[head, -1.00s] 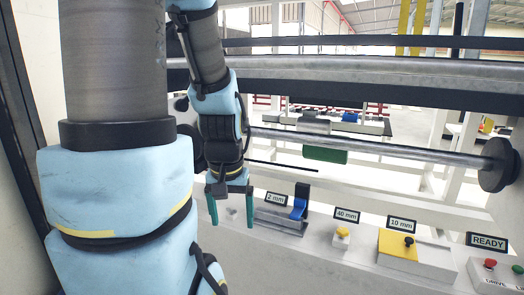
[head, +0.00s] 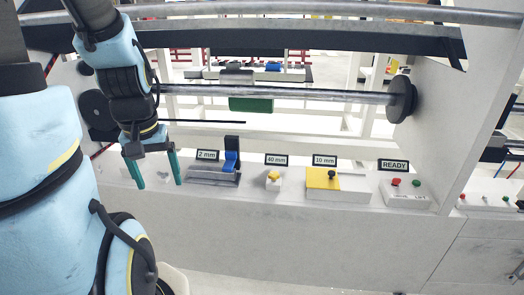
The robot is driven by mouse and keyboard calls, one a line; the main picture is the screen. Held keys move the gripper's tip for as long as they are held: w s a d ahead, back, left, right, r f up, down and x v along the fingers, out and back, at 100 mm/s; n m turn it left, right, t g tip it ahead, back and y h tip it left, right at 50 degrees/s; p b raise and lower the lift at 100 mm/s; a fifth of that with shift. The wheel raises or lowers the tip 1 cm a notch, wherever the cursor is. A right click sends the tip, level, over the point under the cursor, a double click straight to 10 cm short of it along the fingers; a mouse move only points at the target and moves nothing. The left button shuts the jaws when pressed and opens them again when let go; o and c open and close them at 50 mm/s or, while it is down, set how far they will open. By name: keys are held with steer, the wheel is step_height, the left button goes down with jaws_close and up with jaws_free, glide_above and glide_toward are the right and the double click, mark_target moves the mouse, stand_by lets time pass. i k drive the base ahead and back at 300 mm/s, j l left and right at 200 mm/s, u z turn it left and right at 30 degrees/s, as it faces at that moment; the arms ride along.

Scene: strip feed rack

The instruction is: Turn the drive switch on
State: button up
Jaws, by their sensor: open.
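A pale switch box (head: 407,202) stands on the right part of the white ledge, under a READY sign (head: 393,165). It carries a red knob (head: 395,182) on the left and a green one (head: 417,184) on the right. Lettering by the red knob read DRIVE in the earlier frame; it is too small to read now. Whether the switch is on cannot be told. My gripper (head: 157,178) hangs at the left, its two teal fingers apart and empty, pointing down. It is far left of the switch box and touches nothing that I can see.
A metal roller (head: 320,96) crosses above. A white panel (head: 450,110) stands behind on the right.

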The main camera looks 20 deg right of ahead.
mark_target(395, 181)
steer(key=i+l+u, duration=0.1)
steer(key=l, duration=0.35)
steer(key=i+l+u, duration=0.15)
steer(key=l, duration=0.35)
steer(key=i+l+u, duration=0.1)
steer(key=l, duration=0.35)
